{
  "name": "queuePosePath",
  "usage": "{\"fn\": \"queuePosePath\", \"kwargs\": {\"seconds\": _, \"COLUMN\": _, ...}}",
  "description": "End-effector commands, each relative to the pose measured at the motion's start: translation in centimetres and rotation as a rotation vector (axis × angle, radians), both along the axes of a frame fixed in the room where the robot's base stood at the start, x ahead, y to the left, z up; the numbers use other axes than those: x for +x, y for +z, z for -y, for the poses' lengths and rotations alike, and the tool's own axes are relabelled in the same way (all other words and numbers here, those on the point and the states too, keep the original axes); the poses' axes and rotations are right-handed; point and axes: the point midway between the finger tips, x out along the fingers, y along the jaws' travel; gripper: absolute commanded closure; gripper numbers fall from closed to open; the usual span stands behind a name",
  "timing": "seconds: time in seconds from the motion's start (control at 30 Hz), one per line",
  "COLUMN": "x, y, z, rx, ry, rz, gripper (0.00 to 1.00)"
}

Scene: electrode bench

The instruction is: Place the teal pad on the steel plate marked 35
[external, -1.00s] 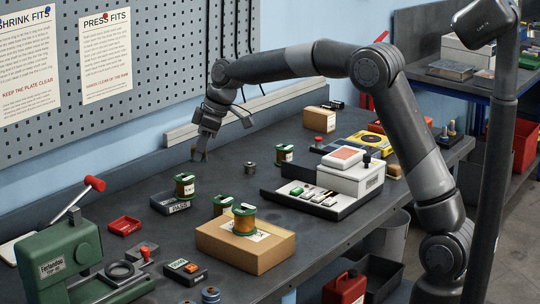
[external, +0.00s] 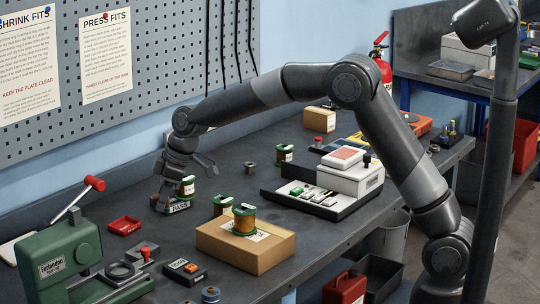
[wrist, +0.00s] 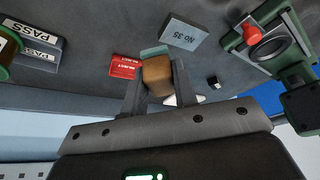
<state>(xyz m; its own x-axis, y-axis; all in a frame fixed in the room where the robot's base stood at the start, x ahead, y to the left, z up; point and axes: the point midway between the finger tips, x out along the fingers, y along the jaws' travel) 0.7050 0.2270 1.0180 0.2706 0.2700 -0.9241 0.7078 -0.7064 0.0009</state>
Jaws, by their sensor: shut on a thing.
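The teal pad (wrist: 155,50) is in my gripper (wrist: 158,74); its teal face shows at the far end of a brown block between the two fingers. The steel plate marked No 35 (wrist: 184,38) lies on the bench just beyond and to the right of the pad in the wrist view, apart from it. In the external view I cannot make out the plate's marking. There my gripper (external: 162,205) is low beside the PASS tray (external: 181,207), and the pad is mostly hidden.
A red REJECT tray (wrist: 124,67) lies close to the pad in the wrist view. The green press (external: 70,255) stands at the near left. A cardboard box (external: 245,245) and green spools (external: 223,204) stand to the right.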

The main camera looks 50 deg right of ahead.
Motion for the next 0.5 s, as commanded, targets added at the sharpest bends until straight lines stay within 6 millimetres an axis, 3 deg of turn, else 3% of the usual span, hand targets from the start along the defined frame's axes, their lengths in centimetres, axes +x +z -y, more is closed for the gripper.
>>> {"fn": "queuePosePath", "kwargs": {"seconds": 0.1, "x": 0.3, "y": -1.8, "z": -3.0, "rx": -0.001, "ry": 0.004, "rz": -0.002, "gripper": 0.96}}
{"fn": "queuePosePath", "kwargs": {"seconds": 0.23, "x": 0.7, "y": -3.3, "z": -5.4, "rx": -0.002, "ry": 0.003, "rz": -0.001, "gripper": 0.96}}
{"fn": "queuePosePath", "kwargs": {"seconds": 0.5, "x": 1.1, "y": -4.6, "z": -7.1, "rx": 0.001, "ry": -0.002, "rz": -0.001, "gripper": 0.96}}
